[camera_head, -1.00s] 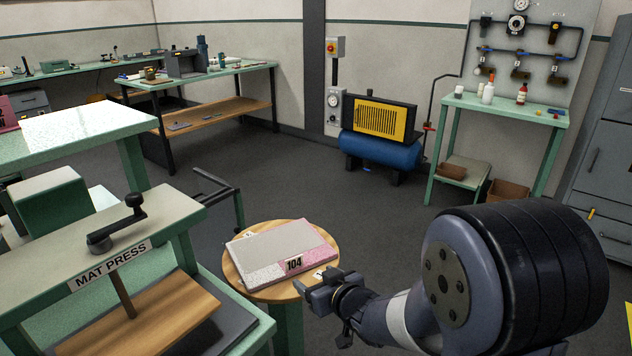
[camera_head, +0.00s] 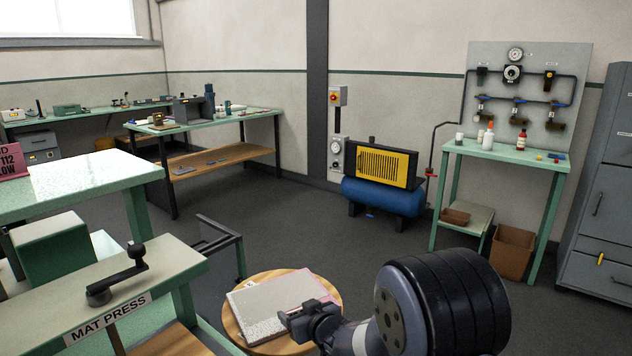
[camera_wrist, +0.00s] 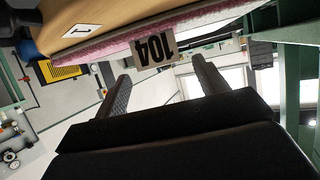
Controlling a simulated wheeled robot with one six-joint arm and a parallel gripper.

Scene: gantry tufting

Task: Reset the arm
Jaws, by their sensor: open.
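My gripper (camera_head: 308,318) is in front of the round wooden stool top at the bottom middle of the head view. In the wrist view my gripper (camera_wrist: 160,90) shows two dark fingers spread apart with nothing between them. A grey and pink speckled mat piece (camera_head: 270,303) lies on the round wooden top (camera_head: 235,325). In the wrist view its pink edge (camera_wrist: 100,48) carries a "104" label (camera_wrist: 155,50), beyond the fingertips. My arm covers part of the piece and the top in the head view.
The mat press (camera_head: 140,295) stands close on the left, with a green table (camera_head: 75,185) behind it. A blue compressor (camera_head: 385,196), a bench with bottles (camera_head: 500,150) and a grey cabinet (camera_head: 605,200) stand at the back.

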